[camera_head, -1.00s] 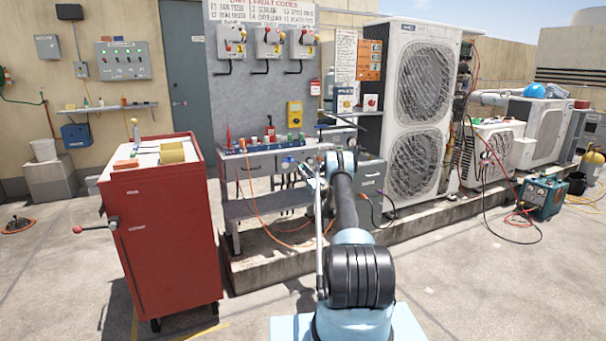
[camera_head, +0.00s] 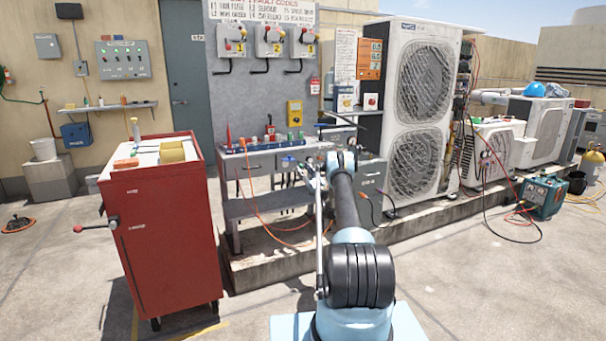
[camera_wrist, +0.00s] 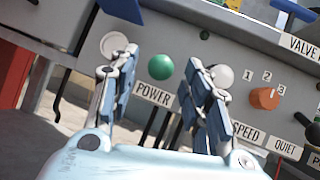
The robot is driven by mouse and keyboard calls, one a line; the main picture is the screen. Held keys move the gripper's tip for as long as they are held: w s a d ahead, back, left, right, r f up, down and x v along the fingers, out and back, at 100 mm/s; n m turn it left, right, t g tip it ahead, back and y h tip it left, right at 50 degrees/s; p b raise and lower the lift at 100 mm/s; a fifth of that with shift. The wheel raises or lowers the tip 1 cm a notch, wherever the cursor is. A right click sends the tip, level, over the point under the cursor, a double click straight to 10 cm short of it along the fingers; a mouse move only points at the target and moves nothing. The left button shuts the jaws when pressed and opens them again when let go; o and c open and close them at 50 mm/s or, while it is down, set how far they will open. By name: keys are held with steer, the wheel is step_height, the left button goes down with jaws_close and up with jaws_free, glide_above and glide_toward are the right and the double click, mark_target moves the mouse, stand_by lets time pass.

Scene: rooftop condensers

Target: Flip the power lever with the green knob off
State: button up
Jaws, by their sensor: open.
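The round green knob (camera_wrist: 160,66) shows in the wrist view on a grey panel front, just above the POWER label (camera_wrist: 153,94). My gripper (camera_wrist: 165,58) is open, with one finger left of the green knob and one right of it. The fingers do not visibly touch the knob, and I cannot tell how far it is in depth. Dark rods show below the label, partly hidden by my gripper. In the head view my gripper (camera_head: 311,172) is small at the bench front, and the green knob cannot be made out there.
A white knob (camera_wrist: 113,44) sits behind my left finger and another white knob (camera_wrist: 222,76) beside my right finger. An orange selector (camera_wrist: 264,98) marked 1, 2, 3 is further right. A red cabinet (camera_head: 172,235) stands left of my arm. Open floor lies in front.

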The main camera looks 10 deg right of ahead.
steer(key=v, duration=0.7)
steer(key=shift+f, duration=0.1)
